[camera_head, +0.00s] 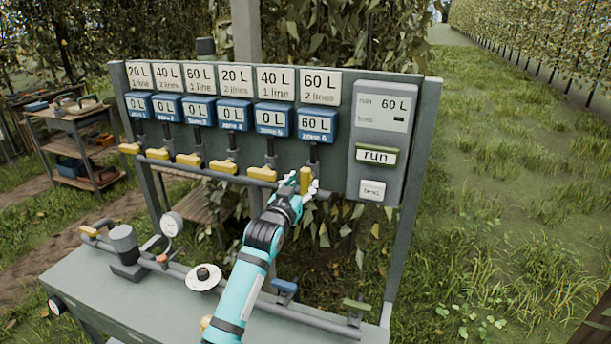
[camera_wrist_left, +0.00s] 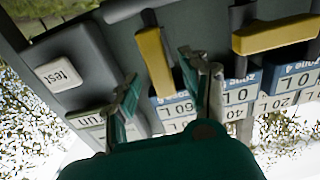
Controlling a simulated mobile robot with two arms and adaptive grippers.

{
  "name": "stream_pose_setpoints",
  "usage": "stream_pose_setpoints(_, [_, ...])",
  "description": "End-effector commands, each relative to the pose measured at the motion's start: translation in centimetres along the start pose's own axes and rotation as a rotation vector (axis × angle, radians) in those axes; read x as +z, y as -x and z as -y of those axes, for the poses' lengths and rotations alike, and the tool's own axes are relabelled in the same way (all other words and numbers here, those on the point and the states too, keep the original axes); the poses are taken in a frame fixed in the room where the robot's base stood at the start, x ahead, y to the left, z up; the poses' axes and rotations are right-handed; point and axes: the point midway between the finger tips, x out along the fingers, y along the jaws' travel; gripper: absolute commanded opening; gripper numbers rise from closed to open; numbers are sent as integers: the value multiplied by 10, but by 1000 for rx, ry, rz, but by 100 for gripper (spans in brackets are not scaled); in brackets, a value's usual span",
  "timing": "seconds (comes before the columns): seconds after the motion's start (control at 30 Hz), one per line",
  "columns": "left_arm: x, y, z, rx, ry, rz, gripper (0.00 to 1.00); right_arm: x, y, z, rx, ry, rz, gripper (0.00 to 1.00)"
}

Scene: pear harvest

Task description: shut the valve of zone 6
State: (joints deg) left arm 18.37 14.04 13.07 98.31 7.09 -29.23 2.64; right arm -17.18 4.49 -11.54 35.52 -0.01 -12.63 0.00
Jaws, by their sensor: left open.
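The zone 6 valve has a yellow handle (camera_head: 306,181) that stands upright, in line with its pipe, below the blue zone 6 meter (camera_head: 315,124) reading 60 L. The handle also shows in the left wrist view (camera_wrist_left: 155,60). My left gripper (camera_head: 299,183) is at this handle, its fingers spread. In the left wrist view my left gripper (camera_wrist_left: 158,66) has one finger on each side of the handle, and I cannot tell whether they touch it. The neighbouring zone 5 handle (camera_head: 262,174) lies crosswise. My right gripper is not in view.
Several other yellow handles lie crosswise along the pipe to the left, their meters at 0 L. The grey control box (camera_head: 380,145) with run and test buttons stands close on the right. A bench (camera_head: 100,285) with piping and a gauge (camera_head: 172,224) lies below.

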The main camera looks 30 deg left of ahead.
Motion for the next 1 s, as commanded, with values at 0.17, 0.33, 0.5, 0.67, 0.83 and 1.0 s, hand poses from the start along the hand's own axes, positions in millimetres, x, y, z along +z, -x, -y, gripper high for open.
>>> stream_pose_setpoints(0.17, [-1, -22, 0, 0, 0, 1, 46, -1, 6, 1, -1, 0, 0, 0])
stream_pose_setpoints(0.33, [0, -29, 0, 0, -1, 0, 46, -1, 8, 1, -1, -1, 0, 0])
stream_pose_setpoints(0.5, [1, -30, 0, 0, -1, 1, 46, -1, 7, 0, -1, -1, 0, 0])
stream_pose_setpoints(0.67, [0, -30, 0, 0, -1, 1, 37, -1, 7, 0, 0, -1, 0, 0])
stream_pose_setpoints(0.83, [0, -29, 0, 0, 0, 1, 15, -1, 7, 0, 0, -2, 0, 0])
stream_pose_setpoints(1.0, [0, -29, 0, 0, 0, 1, 0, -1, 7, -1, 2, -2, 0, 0])
